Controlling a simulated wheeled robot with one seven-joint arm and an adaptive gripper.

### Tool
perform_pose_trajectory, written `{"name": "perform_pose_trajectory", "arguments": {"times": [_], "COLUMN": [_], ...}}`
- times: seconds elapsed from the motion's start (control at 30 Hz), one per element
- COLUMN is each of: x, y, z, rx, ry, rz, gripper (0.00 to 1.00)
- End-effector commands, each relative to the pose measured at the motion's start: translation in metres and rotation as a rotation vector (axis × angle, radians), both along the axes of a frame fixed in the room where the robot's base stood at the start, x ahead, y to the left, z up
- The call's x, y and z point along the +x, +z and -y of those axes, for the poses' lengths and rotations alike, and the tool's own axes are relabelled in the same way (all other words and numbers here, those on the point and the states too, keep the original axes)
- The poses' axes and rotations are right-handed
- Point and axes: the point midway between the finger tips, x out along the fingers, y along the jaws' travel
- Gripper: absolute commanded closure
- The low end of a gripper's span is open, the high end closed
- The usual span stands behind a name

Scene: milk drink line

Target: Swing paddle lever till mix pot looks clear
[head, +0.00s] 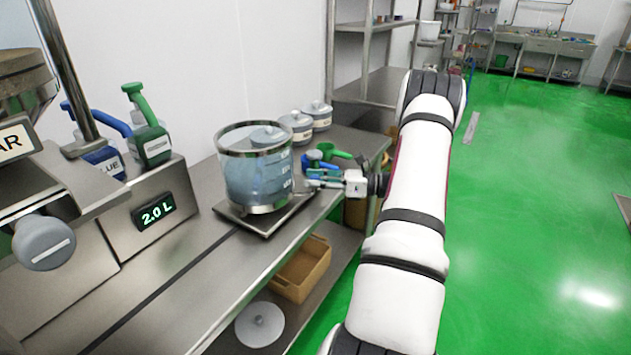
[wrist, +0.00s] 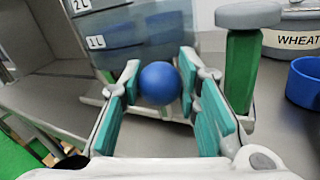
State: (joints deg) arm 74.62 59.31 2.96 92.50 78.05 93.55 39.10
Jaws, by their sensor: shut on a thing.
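The mix pot (head: 256,180) is a clear round vessel with a metal rim, standing on a metal plate on the bench. Its contents look blue-grey and hazy; white volume marks show on its wall. In the wrist view the pot wall (wrist: 140,35) fills the upper middle, marked 1 L and 2 L. A blue ball knob (wrist: 160,83), seemingly the paddle lever's end, sits between my fingertips. My gripper (wrist: 160,88) is shut on it, close beside the pot. In the head view my gripper (head: 318,184) is right of the pot; the knob cannot be made out there.
Lidded jars (head: 297,124) stand behind the pot. A display (head: 154,212) reads 2.0 L. Green floor lies open on the right.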

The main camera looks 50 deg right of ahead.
Motion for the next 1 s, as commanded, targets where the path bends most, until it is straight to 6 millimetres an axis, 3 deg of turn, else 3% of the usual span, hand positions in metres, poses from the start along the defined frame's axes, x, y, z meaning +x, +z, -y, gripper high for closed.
{"name": "perform_pose_trajectory", "arguments": {"times": [0.37, 1.0], "x": [-0.011, -0.034], "y": [0.002, -0.001], "z": [-0.012, -0.072], "rx": [0.007, 0.001], "ry": [-0.095, -0.506], "rz": [-0.003, -0.004], "gripper": [1.00, 1.00]}}
